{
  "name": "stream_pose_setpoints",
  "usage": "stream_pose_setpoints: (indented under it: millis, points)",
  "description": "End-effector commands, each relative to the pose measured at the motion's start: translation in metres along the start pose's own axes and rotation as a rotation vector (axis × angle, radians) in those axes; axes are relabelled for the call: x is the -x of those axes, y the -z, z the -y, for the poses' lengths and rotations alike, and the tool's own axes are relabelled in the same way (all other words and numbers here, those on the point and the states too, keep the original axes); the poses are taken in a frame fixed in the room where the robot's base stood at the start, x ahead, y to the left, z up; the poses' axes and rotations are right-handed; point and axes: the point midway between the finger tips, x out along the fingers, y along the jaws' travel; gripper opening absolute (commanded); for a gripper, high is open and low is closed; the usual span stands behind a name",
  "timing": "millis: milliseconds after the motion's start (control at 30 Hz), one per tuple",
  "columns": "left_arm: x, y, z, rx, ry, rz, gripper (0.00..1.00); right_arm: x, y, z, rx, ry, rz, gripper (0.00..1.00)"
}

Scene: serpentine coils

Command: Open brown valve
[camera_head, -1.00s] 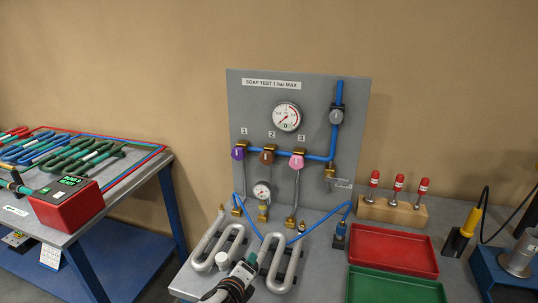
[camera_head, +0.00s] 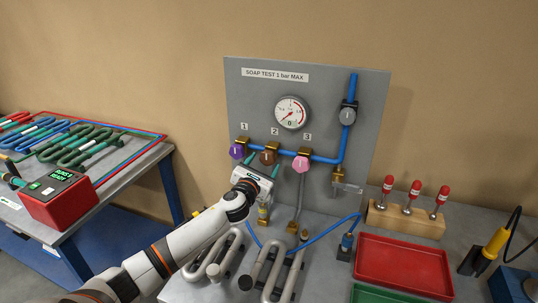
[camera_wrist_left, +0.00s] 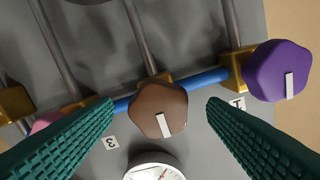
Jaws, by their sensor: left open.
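The brown valve knob (camera_head: 268,156) is the middle of three knobs on the blue pipe, under label 2. My left gripper (camera_head: 262,163) is open just in front of it, its arm coming in from the lower left. In the left wrist view the brown knob (camera_wrist_left: 158,110), with a white mark on its face, shows between the two green ribbed fingers (camera_wrist_left: 160,104). A gap shows on both sides of the knob, so the fingers appear not to touch it. My right gripper is not in view.
The purple knob (camera_head: 237,151) is left of the brown one and the pink knob (camera_head: 301,164) right of it. A gauge (camera_head: 292,113) hangs above on the grey panel (camera_head: 240,90). Metal coils (camera_head: 268,270) and a red tray (camera_head: 403,263) lie on the bench below.

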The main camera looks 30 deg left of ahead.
Motion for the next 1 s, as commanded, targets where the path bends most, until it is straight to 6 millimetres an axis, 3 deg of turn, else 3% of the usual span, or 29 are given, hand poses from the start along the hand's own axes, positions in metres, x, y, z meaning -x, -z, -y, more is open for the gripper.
stream_pose_setpoints:
  millis: [100, 333, 700, 767, 1000]
  points:
    - [-0.022, 0.001, 0.000, 0.002, 0.001, 0.000, 0.67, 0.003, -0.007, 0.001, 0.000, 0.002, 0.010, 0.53]
    - [-0.047, 0.000, 0.000, 0.003, 0.001, 0.000, 0.67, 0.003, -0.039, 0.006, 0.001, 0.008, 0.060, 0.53]
    - [-0.051, -0.001, 0.000, 0.001, 0.000, 0.001, 0.67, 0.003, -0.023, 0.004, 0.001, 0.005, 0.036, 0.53]
    - [-0.051, -0.001, 0.000, 0.001, 0.000, 0.001, 0.60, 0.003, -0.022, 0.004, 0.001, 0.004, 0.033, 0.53]
    - [-0.051, -0.001, 0.000, 0.002, 0.000, 0.001, 0.22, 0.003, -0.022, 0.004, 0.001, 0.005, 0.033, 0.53]
